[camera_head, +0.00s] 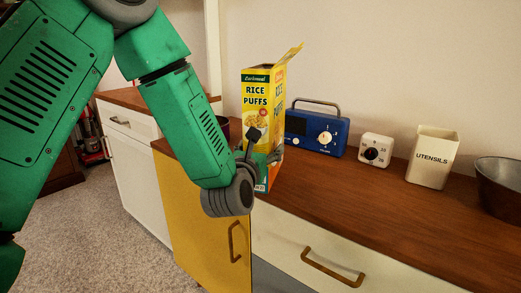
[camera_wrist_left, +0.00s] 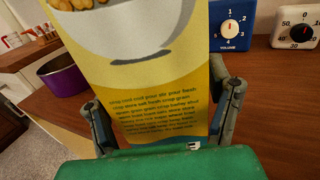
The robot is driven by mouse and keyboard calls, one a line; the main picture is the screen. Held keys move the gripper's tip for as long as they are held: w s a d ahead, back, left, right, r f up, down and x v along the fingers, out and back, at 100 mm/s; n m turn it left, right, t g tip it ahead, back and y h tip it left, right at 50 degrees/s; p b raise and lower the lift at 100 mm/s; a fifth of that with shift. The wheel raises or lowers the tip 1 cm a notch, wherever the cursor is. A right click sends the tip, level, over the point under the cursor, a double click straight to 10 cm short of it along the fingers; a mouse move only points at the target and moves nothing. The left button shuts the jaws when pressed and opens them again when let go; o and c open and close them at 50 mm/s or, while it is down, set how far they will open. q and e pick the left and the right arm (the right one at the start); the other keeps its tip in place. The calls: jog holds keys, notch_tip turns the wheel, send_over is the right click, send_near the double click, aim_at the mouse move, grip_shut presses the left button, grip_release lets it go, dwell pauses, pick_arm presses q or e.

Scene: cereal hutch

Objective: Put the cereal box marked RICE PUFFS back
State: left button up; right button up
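The yellow RICE PUFFS cereal box (camera_head: 257,112) stands upright near the front edge of the brown counter, with its top flap open. My left gripper (camera_head: 267,148) is around its lower part, one finger on each side. In the left wrist view the box (camera_wrist_left: 150,75) fills the space between the fingers of the left gripper (camera_wrist_left: 160,103), which look closed against its sides. I cannot tell whether the box's base touches the counter. My right gripper is not in view.
A blue radio (camera_head: 315,128), white timer (camera_head: 375,150), UTENSILS holder (camera_head: 433,158) and metal bowl (camera_head: 503,185) stand to the right. A purple pot (camera_wrist_left: 62,77) is left of the box. The counter front (camera_head: 330,205) is clear.

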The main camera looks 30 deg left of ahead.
pick_arm(q)
jog(key=shift+d+r, duration=0.15)
jog(key=shift+d, duration=0.05)
jog(key=shift+r, duration=0.1)
jog(key=p+v, duration=0.7)
jog(key=v, duration=0.5)
jog(key=s+d+f+m+g+h, duration=0.3)
jog(key=s+f+m+g, duration=0.1)
jog(key=f+m, duration=0.65)
jog(key=s+d+f+m+g+h, duration=0.2)
jog(key=s+f+m+g, duration=0.2)
jog(key=f+m, duration=0.65)
jog(key=s+f+m+g, duration=0.4)
jog(key=s+f+m, duration=0.1)
jog(key=s+m, duration=0.4)
jog(key=s+f+m+g, duration=0.4)
jog(key=s+f+m, duration=0.2)
jog(key=s+m, duration=0.2)
jog(key=shift+s+a+m+g+h, duration=0.2)
jog(key=shift+s+m+g+h, duration=0.15)
jog(key=shift+m, duration=0.75)
